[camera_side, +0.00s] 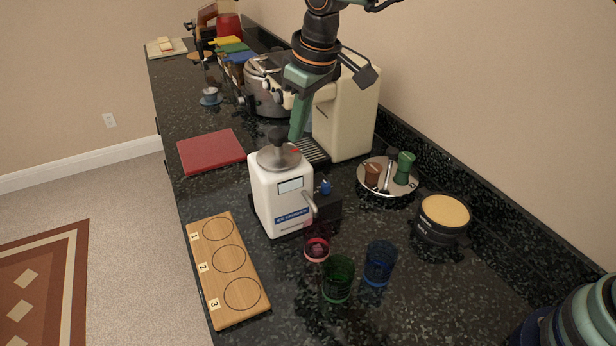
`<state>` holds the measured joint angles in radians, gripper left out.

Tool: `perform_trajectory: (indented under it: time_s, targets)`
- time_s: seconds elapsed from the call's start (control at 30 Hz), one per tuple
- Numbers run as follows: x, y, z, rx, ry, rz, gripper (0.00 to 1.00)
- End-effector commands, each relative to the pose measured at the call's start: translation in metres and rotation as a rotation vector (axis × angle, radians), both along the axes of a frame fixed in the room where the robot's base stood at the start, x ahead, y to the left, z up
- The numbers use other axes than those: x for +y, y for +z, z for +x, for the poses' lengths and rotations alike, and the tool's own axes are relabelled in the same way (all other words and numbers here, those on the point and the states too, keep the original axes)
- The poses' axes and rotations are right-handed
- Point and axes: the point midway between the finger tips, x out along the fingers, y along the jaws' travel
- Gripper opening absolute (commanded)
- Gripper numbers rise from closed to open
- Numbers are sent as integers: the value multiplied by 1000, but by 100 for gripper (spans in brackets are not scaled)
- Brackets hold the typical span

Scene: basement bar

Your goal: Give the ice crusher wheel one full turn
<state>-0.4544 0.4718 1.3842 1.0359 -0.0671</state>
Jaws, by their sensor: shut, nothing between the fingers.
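The white ice crusher (283,205) stands upright on the counter, with a blue label on its front. A grey disc (276,160), which looks like the wheel, lies on its top with a dark upright knob (277,136) and a small red mark near its right edge. A grey lever (309,200) and a blue knob (325,187) are at its right side. My gripper (297,136) points down with green fingers, shut and empty. In the picture its tips are just right of the dark knob; whether they touch it or sit behind it I cannot tell.
A cream coffee machine (350,118) stands close behind my gripper. A silver dish (372,189) is at right. Red, green (338,280) and blue glasses stand in front, beside a numbered wooden board (225,291). A red mat (210,152) lies at left.

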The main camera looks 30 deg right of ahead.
Motion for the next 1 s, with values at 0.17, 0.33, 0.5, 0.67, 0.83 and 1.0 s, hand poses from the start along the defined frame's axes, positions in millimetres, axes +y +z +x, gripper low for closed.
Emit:
perform_trajectory:
  time_s: [0.17, 0.33, 0.5, 0.67, 0.83, 1.0]
  targets:
    - [1, 0, 1, 1, 0, 0, 0]
    - [3, 0, 2, 1, 0, 0, 0]
    - [4, 0, 3, 0, 0, 1, 0]
    - [5, 0, 4, 0, 0, 1, 0]
    - [6, 0, 3, -1, 1, 3, 0]
    - [8, 0, 1, -1, 2, 4, 0]
